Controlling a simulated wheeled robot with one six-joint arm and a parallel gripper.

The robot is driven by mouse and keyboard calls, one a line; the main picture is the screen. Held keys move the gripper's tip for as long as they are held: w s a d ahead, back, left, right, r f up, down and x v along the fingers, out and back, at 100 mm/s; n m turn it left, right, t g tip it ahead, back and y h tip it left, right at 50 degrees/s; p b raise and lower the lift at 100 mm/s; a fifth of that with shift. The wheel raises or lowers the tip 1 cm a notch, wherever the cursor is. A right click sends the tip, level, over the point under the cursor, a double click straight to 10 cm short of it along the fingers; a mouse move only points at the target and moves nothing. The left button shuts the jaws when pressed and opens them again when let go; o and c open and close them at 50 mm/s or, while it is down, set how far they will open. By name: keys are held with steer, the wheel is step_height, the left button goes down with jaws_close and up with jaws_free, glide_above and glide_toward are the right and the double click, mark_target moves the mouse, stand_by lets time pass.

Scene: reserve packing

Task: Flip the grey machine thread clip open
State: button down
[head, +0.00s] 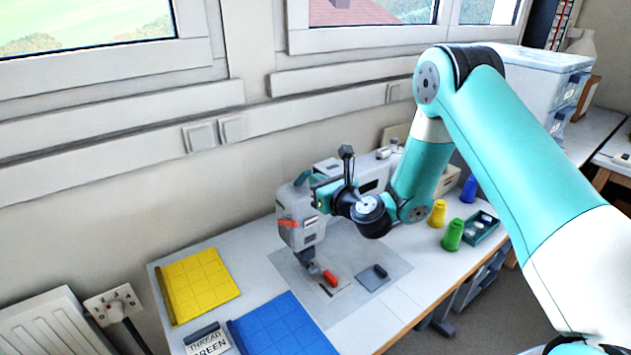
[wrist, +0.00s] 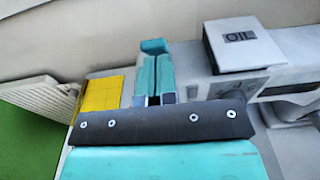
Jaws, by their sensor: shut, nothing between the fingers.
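The grey sewing machine (head: 300,232) stands on the white table, and part of it shows at right in the wrist view (wrist: 212,91). An orange-red strip (head: 288,223) lies across the front of its head; I cannot tell whether this is the thread clip or whether it is open. My gripper (head: 303,179) is at the upper left of the machine's head, above the strip, with its teal fingers together and empty. In the wrist view the fingers (wrist: 153,47) point away, left of a pale block marked OIL (wrist: 243,47). Any contact with the machine is unclear.
A red piece (head: 329,278) sits below the needle area, with a dark pad (head: 372,278) beside it. A yellow mat (head: 198,284) and a blue mat (head: 280,328) lie at left.

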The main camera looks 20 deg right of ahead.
steer(key=shift+w+a+r, duration=0.1)
steer(key=shift+a+r, duration=0.05)
steer(key=shift+a, duration=0.2)
steer(key=w+r+p, duration=0.1)
steer(key=p, duration=0.2)
steer(key=shift+r, duration=0.25)
steer(key=shift+f, duration=0.1)
